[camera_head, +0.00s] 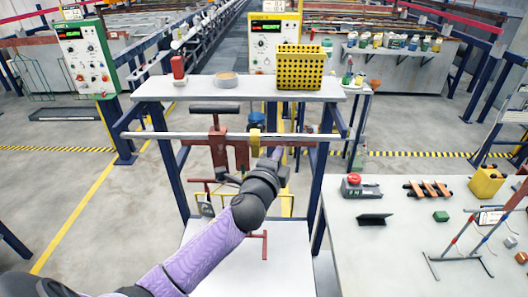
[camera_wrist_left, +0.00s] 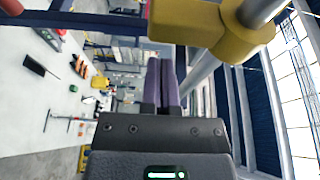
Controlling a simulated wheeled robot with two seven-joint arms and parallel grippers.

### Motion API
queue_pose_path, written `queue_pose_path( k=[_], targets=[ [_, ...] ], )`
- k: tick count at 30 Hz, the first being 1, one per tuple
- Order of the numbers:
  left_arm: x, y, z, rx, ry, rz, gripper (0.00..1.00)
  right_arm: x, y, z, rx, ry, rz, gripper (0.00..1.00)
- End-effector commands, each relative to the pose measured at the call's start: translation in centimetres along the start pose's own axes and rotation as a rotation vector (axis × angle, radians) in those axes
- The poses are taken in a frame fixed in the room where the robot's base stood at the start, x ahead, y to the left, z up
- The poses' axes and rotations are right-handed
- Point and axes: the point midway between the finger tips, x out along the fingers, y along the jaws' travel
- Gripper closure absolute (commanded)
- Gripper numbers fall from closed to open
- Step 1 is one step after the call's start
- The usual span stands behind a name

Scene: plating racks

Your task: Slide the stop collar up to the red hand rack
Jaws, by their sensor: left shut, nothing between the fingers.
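The red hand rack (camera_head: 217,143) hangs from a pale horizontal bar (camera_head: 175,136) with a dark T-handle on top. The yellow stop collar (camera_head: 255,143) sits on the same bar, just right of the rack. My left gripper (camera_head: 277,153) is just right of the collar, partly hidden behind my own wrist. In the left wrist view the collar (camera_wrist_left: 190,20) is large at the top, around the metal bar. The purple fingers of my left gripper (camera_wrist_left: 162,62) are closed together and empty, apart from the collar. My right gripper is out of view.
Blue posts stand at both sides. A right-hand table (camera_head: 390,240) carries a red button box (camera_head: 354,184) and small parts.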

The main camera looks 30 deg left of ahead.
Motion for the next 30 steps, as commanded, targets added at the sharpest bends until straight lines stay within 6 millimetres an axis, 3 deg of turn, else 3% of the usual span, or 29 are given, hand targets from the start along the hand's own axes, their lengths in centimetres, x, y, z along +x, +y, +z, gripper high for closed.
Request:
queue_pose_path(
  k=[6,18,25,30],
  targets=[
    [-0.9,-0.1,2.4,0.001,0.001,0.001,1.0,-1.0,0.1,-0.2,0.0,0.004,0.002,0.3],
    [-1.1,-0.1,2.9,0.0,0.0,0.0,1.0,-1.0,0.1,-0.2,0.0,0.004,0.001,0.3],
    [-2.3,-0.1,6.1,0.001,-0.002,0.001,1.0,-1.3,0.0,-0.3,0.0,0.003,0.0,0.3],
    [-2.5,-0.1,6.9,0.001,0.0,-0.002,1.0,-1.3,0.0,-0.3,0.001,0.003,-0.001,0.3]
  ],
)
